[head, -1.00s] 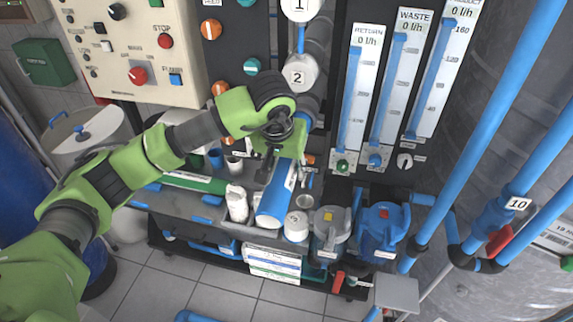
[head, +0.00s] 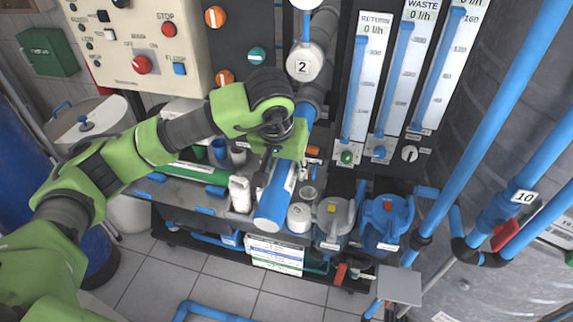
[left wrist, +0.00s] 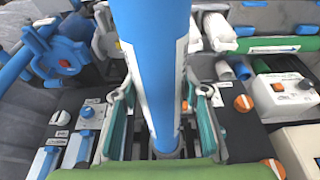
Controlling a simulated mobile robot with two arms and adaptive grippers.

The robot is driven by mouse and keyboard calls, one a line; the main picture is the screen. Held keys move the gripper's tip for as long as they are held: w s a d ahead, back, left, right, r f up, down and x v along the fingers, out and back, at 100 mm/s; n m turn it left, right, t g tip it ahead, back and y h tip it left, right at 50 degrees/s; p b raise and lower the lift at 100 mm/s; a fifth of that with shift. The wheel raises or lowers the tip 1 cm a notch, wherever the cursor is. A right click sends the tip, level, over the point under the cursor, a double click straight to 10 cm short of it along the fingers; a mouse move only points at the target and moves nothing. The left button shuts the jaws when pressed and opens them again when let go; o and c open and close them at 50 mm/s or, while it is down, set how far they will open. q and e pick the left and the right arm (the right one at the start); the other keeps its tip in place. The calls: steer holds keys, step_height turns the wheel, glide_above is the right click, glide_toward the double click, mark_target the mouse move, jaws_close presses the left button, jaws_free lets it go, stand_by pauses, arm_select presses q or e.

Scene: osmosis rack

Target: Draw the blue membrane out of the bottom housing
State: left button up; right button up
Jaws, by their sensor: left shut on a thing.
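The blue membrane (head: 276,198) is a long blue cylinder with a white label, slanting down toward me. My left gripper (head: 284,158) is shut on it partway along. In the left wrist view the membrane (left wrist: 150,50) runs between the two fingers of the left gripper (left wrist: 162,112). Its far end meets a dark grey ring there. In the head view a blue stretch shows above the gripper, by the mouth of a grey tube (head: 314,92) that looks like the bottom housing. I cannot tell how much of the membrane is inside. My right gripper is out of view.
The numbered housing cap 2 (head: 303,66) is just above. A white bottle (head: 240,193) and a white jar (head: 299,218) flank the membrane's near end. A grey pump (head: 332,215) and a blue pump (head: 384,215) stand to the right. Tiled floor lies below.

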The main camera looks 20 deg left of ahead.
mark_target(279, 177)
arm_select(q)
steer(key=shift+s+b, duration=0.45)
steer(key=shift+s, duration=1.55)
